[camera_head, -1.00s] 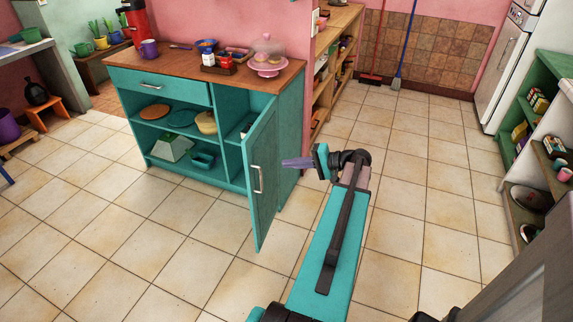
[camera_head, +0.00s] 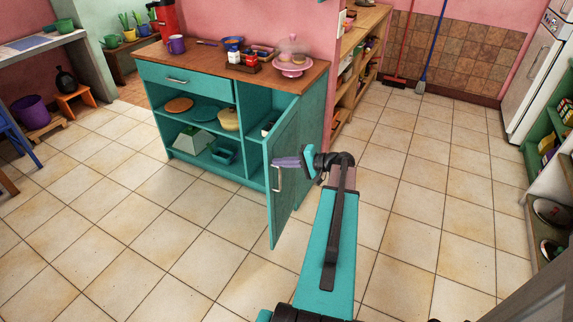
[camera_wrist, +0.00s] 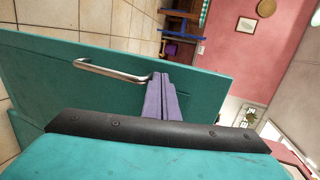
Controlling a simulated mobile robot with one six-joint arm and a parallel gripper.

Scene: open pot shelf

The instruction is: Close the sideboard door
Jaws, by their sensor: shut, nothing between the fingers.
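The teal sideboard (camera_head: 190,79) stands against the pink wall with its right door (camera_head: 283,205) swung open toward me. A metal handle (camera_head: 277,179) is on the door's outer face; the handle also shows in the wrist view (camera_wrist: 112,72). My gripper (camera_head: 275,162) is shut and empty, its purple fingers at the door's outer face near the top of the handle. In the wrist view the purple fingers (camera_wrist: 160,97) lie beside the handle's end, over the door panel (camera_wrist: 70,98). I cannot tell whether they touch the door.
The sideboard top (camera_head: 215,60) holds a purple mug (camera_head: 176,44), a pink cake stand (camera_head: 292,68) and small items. Its open shelves hold dishes. Tiled floor (camera_head: 150,260) is clear in front. Green shelves (camera_head: 545,150) stand at the right.

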